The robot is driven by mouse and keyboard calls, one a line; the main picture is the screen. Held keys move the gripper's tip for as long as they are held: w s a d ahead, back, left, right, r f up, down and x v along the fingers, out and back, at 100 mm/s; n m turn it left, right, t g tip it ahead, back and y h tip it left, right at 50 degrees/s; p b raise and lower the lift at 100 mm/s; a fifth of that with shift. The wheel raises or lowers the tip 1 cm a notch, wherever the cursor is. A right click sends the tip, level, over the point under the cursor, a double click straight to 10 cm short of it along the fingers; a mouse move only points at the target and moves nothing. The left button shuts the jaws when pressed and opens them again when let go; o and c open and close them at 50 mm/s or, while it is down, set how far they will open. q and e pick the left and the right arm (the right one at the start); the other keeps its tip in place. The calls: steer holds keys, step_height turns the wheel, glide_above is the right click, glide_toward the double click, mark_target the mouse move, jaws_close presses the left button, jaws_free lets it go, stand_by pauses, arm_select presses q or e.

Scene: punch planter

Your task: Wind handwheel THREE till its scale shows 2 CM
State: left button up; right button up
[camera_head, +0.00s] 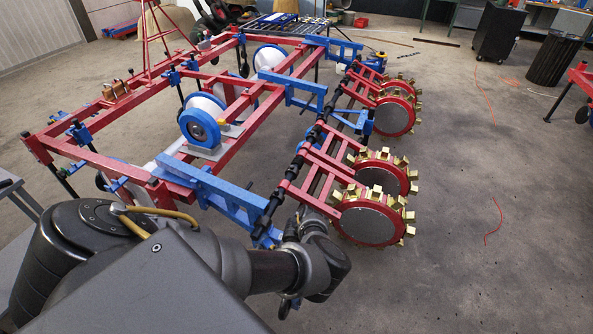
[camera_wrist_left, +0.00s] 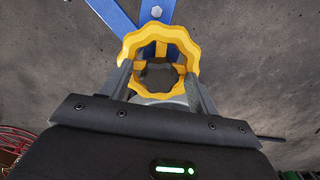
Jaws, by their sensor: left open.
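A yellow handwheel (camera_wrist_left: 160,36) with a wavy rim and an open centre shows in the left wrist view, beside a blue bar (camera_wrist_left: 112,16). My left gripper (camera_wrist_left: 158,82) is open, with one finger at each side of the wheel's lower part. I cannot tell whether the fingers touch it. No number or scale can be read. In the head view my left arm reaches to the near end of the red and blue planter (camera_head: 185,182), and its wrist hides what lies behind it. My right gripper is not in view.
Red punch wheels (camera_head: 372,220) with brass-coloured cups stand close to the right of my left wrist. A blue beam (camera_head: 215,190) lies just beyond my arm. The concrete floor (camera_head: 480,200) at the right is mostly clear, with a thin red cord (camera_head: 493,222) on it.

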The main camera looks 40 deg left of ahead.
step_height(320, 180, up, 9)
steer(key=p, duration=0.9)
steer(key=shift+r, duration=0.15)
